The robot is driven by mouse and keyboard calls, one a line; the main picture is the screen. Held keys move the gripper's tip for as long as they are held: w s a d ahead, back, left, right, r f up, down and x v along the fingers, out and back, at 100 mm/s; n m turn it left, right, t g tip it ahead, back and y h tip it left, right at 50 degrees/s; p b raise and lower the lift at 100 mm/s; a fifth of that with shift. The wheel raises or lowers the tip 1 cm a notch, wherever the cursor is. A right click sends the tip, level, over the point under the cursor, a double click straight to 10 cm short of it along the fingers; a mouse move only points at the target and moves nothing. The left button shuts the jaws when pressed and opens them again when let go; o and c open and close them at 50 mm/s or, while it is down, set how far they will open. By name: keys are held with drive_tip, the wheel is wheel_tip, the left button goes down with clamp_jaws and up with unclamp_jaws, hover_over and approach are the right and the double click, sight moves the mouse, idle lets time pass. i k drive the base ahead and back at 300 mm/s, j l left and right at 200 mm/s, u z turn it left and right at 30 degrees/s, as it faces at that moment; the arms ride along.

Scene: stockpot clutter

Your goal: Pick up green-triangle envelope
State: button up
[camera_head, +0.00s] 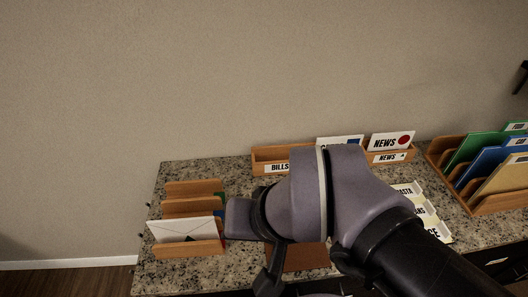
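I cannot make out any envelope with a green triangle. A white envelope (184,231) stands in the front slot of a stepped wooden rack (194,188) at the left of the counter. A small green edge shows at the right side of this rack, but what it belongs to is unclear. At the back, an envelope with a red circle and "NEWS" (384,143) and one with a blue mark (326,141) stand in a wooden holder (292,155). My arm covers the middle of the counter. A dark part of my gripper (268,279) shows at the bottom; its fingertips are not clearly visible.
A larger wooden rack (435,152) at the right holds green (470,148), blue (484,163) and tan (503,177) folders. Partly hidden white labelled items (435,223) lie right of my arm. A brown surface (305,258) shows beneath my arm. The granite counter (170,275) is bare at front left.

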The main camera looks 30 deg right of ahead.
sight(200, 229)
drive_tip(key=z, duration=1.35)
drive_tip(key=u, duration=1.95)
drive_tip(key=i+j+z, duration=0.1)
drive_tip(key=z, duration=0.35)
drive_tip(key=j+z, duration=0.25)
drive_tip(key=z, duration=0.15)
drive_tip(key=j+z, duration=0.2)
drive_tip(key=z, duration=0.25)
drive_tip(key=j+z, duration=0.25)
drive_tip(key=z, duration=0.15)
